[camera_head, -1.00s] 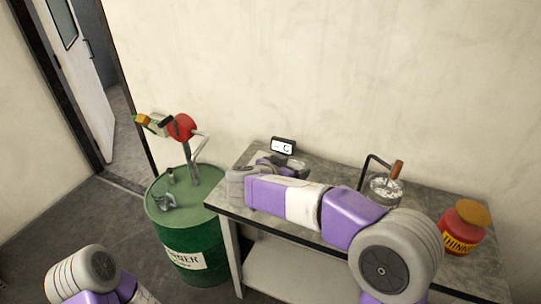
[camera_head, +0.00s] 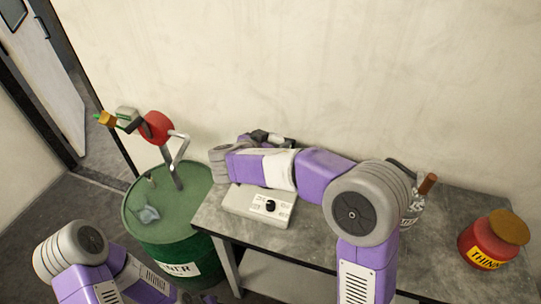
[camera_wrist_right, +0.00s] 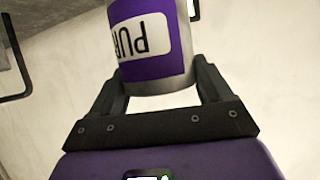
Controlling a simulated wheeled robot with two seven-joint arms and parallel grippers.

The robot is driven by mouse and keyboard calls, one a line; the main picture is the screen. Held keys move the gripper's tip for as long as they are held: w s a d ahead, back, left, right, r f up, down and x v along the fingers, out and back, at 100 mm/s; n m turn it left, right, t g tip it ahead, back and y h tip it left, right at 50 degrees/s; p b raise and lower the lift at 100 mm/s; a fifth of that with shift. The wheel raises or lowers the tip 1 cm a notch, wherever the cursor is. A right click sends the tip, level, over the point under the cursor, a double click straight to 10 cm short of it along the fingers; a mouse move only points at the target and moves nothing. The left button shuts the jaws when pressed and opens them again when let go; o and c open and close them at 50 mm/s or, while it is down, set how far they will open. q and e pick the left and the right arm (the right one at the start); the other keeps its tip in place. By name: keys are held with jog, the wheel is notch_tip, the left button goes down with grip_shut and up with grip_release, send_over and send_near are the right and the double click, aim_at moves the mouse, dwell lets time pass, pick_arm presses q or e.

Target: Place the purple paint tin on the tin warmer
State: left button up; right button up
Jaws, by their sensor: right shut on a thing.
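The purple paint tin (camera_wrist_right: 155,62) fills the upper middle of the right wrist view, with a white label and a bare metal rim. My right gripper (camera_wrist_right: 158,80) is shut on it, one finger on each side. In the head view my right gripper (camera_head: 266,138) is at the back of the table near the wall, largely hidden by my own arm, and I cannot make out the tin there. A pale box with a black knob, seemingly the tin warmer (camera_head: 240,202), sits at the table's left front; its rear is hidden under my forearm. My left gripper is not visible.
A green drum (camera_head: 150,225) with a red-headed stand (camera_head: 156,127) is left of the grey table (camera_head: 310,235).

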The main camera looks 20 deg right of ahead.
jog(key=shift+f+b, duration=0.4)
jog(key=shift+f, duration=1.95)
jog(key=shift+w, duration=0.1)
jog(key=shift+f+b, duration=0.15)
jog(key=shift+b, duration=0.15)
jog(key=o, duration=1.4)
jog(key=shift+r+p, duration=0.25)
jog(key=shift+p, duration=0.2)
jog(key=v, duration=1.2)
jog(key=shift+f+p, duration=0.15)
jog(key=shift+p, duration=0.15)
